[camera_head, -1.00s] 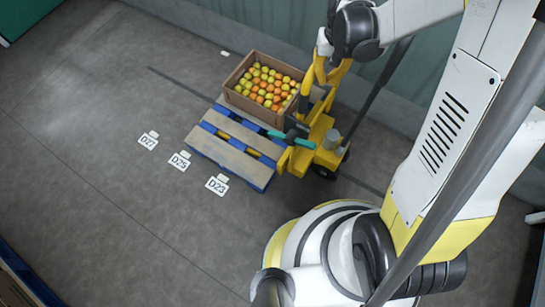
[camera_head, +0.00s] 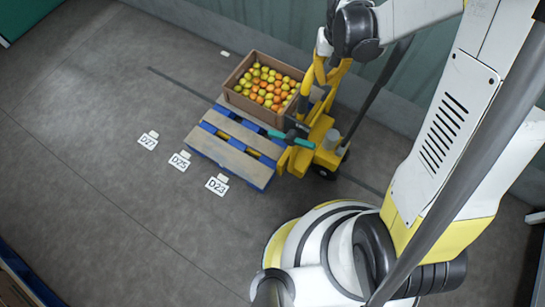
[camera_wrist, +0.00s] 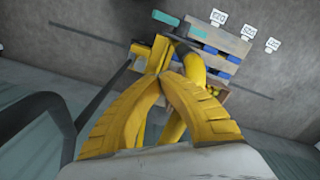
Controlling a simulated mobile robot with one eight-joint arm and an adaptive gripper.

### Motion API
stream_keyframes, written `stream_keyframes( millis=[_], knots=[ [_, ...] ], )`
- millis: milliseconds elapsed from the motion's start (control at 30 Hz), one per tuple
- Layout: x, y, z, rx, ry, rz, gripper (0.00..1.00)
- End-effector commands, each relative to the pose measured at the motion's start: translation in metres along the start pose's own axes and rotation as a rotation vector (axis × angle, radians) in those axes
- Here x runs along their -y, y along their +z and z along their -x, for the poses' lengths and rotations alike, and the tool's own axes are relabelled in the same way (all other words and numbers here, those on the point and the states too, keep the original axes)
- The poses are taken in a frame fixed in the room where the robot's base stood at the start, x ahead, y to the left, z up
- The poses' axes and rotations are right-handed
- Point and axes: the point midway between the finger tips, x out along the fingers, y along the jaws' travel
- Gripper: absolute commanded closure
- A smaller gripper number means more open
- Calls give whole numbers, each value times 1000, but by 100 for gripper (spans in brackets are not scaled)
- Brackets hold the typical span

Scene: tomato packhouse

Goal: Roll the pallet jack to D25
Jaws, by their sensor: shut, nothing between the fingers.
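The yellow pallet jack (camera_head: 318,145) stands at a blue-and-wood pallet (camera_head: 232,157), with a crate of tomatoes (camera_head: 241,101) on its far part. The jack's handle has teal grips (camera_head: 302,143); in the wrist view a teal grip (camera_wrist: 165,18) shows past my fingers. The floor sign D25 (camera_head: 179,161) lies between D27 (camera_head: 148,141) and D23 (camera_head: 217,185), left of the pallet's near side. My gripper (camera_wrist: 163,76) is shut and empty, its yellow fingertips together in front of the jack. Whether it touches the jack cannot be told.
A green-grey wall (camera_head: 412,85) runs behind the jack. Open grey floor (camera_head: 80,120) lies left of the signs. A blue-edged thing (camera_head: 25,280) is at the lower left corner.

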Motion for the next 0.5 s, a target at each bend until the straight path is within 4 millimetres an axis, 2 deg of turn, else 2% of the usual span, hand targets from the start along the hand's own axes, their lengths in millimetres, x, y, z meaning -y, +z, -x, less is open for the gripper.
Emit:
stream_keyframes(
  millis=[500],
  knots=[
    [16, -10, 0, -3, -3, 1, 100]
  ],
)
